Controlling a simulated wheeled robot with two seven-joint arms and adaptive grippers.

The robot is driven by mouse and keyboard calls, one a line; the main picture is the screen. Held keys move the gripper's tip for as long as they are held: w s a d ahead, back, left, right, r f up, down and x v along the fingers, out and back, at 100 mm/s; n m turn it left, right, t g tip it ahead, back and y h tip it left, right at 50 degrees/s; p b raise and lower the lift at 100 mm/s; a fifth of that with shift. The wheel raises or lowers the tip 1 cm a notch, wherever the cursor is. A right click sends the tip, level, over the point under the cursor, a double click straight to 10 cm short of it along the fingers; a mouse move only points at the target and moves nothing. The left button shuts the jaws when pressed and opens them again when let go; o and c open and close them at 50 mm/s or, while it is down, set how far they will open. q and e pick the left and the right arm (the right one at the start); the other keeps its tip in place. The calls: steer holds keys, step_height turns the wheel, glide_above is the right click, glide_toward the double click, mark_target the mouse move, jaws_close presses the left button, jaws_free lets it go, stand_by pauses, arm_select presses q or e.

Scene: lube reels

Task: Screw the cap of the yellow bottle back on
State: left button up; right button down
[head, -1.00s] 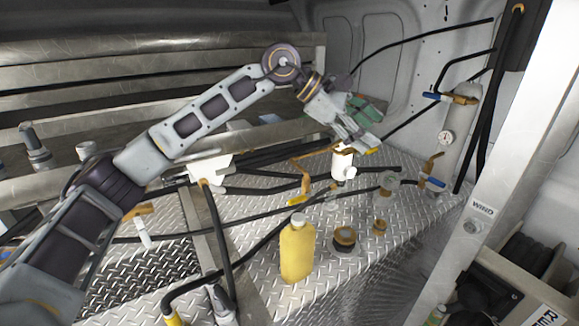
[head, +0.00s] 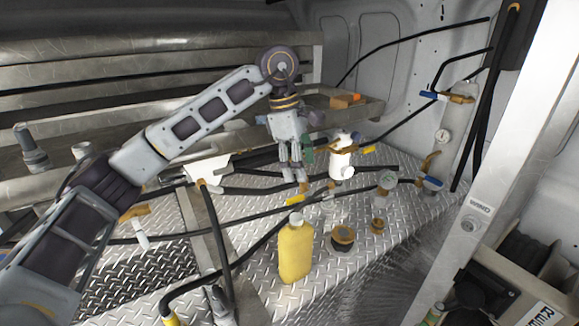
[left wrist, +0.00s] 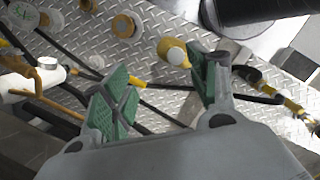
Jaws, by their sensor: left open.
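The yellow bottle (head: 296,252) stands upright on the diamond-plate deck. A small pale cap (head: 296,218) shows at its top; I cannot tell whether it is seated or tight. In the left wrist view the yellow bottle (left wrist: 165,45) is seen from above, with the pale cap (left wrist: 177,56) beyond the fingers. My left gripper (head: 295,174) points down, above and behind the bottle, apart from it. In the left wrist view my left gripper (left wrist: 162,88) has its green pads wide apart with nothing between them. My right gripper is not in view.
A white fitting (head: 342,160) stands right of my left gripper. Black hoses cross the deck (head: 255,262) behind and left of the bottle. A round brass-coloured fitting (head: 343,238) and smaller ones stand to its right. A pale post (head: 475,215) rises at the right.

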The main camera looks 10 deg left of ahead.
arm_select(q)
steer(key=shift+s+a+f+n+g+y, duration=0.15)
steer(key=shift+s+a+n+y, duration=0.2)
steer(key=shift+a, duration=0.2)
steer(key=shift+s+a+f+n+g+y, duration=0.15)
steer(key=shift+s+a+n+y, duration=0.15)
steer(key=shift+a, duration=0.2)
steer(key=p, duration=0.1)
glide_toward(296, 216)
steer(key=f, duration=0.7)
steer(key=shift+s+d, duration=0.1)
steer(key=shift+d, duration=0.3)
steer(key=shift+d+f, duration=0.1)
steer(key=shift+f, duration=0.6)
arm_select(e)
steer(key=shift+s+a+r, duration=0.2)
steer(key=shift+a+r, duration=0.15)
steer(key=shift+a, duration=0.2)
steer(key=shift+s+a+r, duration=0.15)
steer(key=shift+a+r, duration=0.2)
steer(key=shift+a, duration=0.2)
arm_select(q)
steer(key=shift+c, duration=0.3)
